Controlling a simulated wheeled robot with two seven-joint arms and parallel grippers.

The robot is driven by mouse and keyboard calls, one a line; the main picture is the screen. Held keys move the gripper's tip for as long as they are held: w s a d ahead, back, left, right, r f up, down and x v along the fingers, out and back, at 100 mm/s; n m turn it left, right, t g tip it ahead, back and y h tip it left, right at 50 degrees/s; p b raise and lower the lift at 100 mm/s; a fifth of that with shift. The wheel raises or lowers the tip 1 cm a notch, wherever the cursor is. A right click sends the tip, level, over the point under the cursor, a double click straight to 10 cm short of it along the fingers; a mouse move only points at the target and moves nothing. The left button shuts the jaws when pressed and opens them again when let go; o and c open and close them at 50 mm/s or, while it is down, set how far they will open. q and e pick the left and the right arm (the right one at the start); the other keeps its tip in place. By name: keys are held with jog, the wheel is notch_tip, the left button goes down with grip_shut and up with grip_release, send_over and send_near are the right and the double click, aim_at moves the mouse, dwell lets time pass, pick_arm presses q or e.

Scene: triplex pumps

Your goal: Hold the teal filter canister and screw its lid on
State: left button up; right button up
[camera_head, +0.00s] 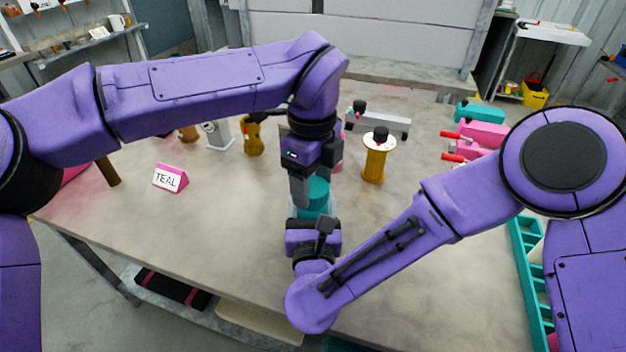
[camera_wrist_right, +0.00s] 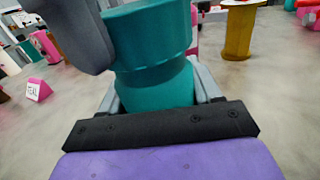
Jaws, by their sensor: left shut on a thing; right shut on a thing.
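The teal filter canister (camera_wrist_right: 158,88) stands upright in front of my right gripper in the right wrist view. Its wider teal lid (camera_wrist_right: 150,35) sits on top of it; whether the thread is engaged cannot be told. In the head view the teal lid (camera_head: 318,190) is partly hidden by my left gripper (camera_head: 302,192), which reaches down from above and is shut on it. A grey left finger shows beside the lid in the right wrist view. My right gripper (camera_head: 312,214) is shut on the canister body from the front, a finger on each side.
A pink sign reading TEAL (camera_head: 170,178) stands at the left. An amber post with a white disc (camera_head: 376,160) stands right of the canister. Pink pumps (camera_head: 482,134) and a teal block (camera_head: 479,112) lie back right. A teal divided tray (camera_head: 531,285) is at the right edge.

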pick_arm(q)
jog(key=shift+f, duration=0.55)
